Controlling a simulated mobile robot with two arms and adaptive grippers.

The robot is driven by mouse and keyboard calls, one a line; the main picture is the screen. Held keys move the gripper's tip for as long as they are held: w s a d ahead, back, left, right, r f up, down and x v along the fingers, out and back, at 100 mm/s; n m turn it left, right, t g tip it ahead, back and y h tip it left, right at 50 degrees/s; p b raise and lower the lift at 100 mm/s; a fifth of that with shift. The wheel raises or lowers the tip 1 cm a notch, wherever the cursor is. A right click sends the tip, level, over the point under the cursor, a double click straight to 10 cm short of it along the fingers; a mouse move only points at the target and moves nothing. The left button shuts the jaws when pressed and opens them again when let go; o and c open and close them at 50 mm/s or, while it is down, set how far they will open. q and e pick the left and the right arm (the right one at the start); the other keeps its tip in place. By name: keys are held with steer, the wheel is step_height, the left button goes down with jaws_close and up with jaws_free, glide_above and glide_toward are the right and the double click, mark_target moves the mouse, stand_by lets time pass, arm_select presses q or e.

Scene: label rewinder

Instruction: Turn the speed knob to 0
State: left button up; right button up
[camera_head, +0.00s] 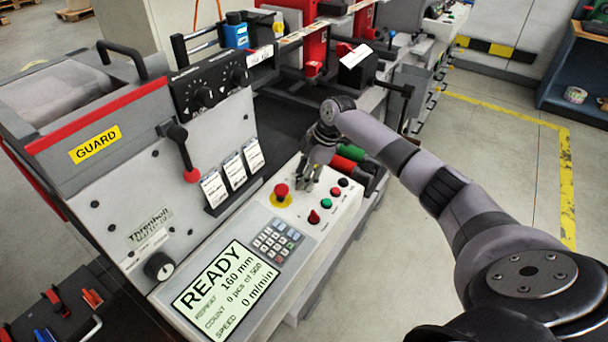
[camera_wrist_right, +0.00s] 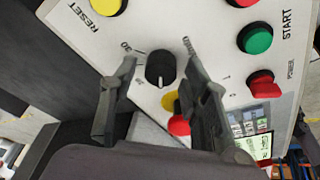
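The black speed knob (camera_wrist_right: 161,69) shows in the right wrist view on a light control panel, with scale marks around it. Its pale pointer line points toward the bottom of that picture. My right gripper (camera_wrist_right: 158,63) is open, with one finger on each side of the knob; I cannot tell whether either finger touches it. In the head view my right gripper (camera_head: 309,182) is over the control panel (camera_head: 331,229) and hides the knob. The display (camera_head: 228,292) reads READY and speed 0 m/min. My left gripper is not in view.
A red emergency stop (camera_head: 281,191) is close beside the right gripper. Red and green buttons (camera_head: 326,203), a red power switch (camera_head: 314,217) and a keypad (camera_head: 275,240) share the panel. Label cards (camera_head: 233,171) and a red-tipped lever (camera_head: 183,152) stand behind it.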

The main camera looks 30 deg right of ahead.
steer(key=v, duration=1.2)
stand_by(0.6)
